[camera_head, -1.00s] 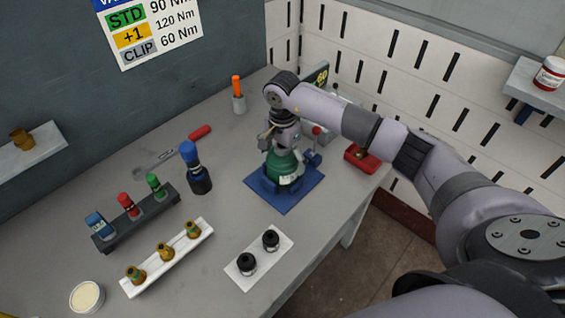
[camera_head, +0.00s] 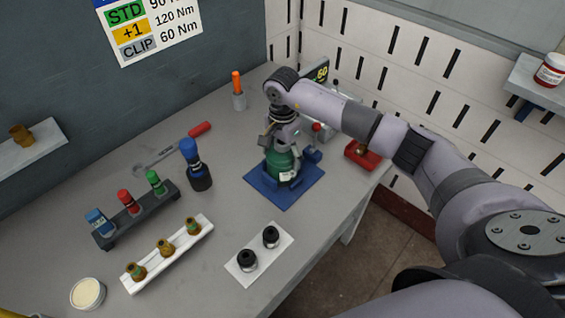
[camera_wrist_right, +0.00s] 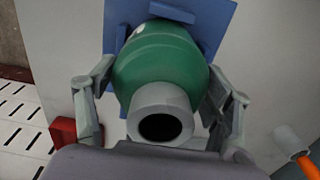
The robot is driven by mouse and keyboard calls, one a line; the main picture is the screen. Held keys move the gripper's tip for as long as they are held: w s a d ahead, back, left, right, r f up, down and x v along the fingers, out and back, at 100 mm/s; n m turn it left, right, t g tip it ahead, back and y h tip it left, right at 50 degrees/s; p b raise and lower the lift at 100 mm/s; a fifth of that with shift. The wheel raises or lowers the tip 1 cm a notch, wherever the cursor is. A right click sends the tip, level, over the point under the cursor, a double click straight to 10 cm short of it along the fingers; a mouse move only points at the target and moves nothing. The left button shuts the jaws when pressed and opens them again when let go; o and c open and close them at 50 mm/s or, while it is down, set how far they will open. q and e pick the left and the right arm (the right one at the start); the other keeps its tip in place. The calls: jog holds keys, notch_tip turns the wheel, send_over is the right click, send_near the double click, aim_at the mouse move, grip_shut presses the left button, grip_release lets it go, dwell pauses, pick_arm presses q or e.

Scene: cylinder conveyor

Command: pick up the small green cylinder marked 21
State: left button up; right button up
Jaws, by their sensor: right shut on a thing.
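The green cylinder (camera_head: 282,164) stands upright on a square blue base (camera_head: 270,195) near the table's right side. It has a white label, but I cannot read a number on it. My right gripper (camera_head: 283,143) reaches it from above. In the right wrist view, the cylinder's green shoulder (camera_wrist_right: 160,62) and grey open neck (camera_wrist_right: 160,117) lie between the fingers of my right gripper (camera_wrist_right: 160,80), which is shut on it. Blue parts of the base show beyond the cylinder. My left gripper is not in view.
A dark rack (camera_head: 137,217), a white rack (camera_head: 168,257) with brass fittings and a blue-capped bottle (camera_head: 197,167) stand to the left. A white plate (camera_head: 260,252) with two black knobs is in front. A red block (camera_head: 362,154) is at the right.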

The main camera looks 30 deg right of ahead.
jog(key=c, duration=0.7)
jog(key=shift+w+r, duration=0.15)
jog(key=shift+w, duration=0.05)
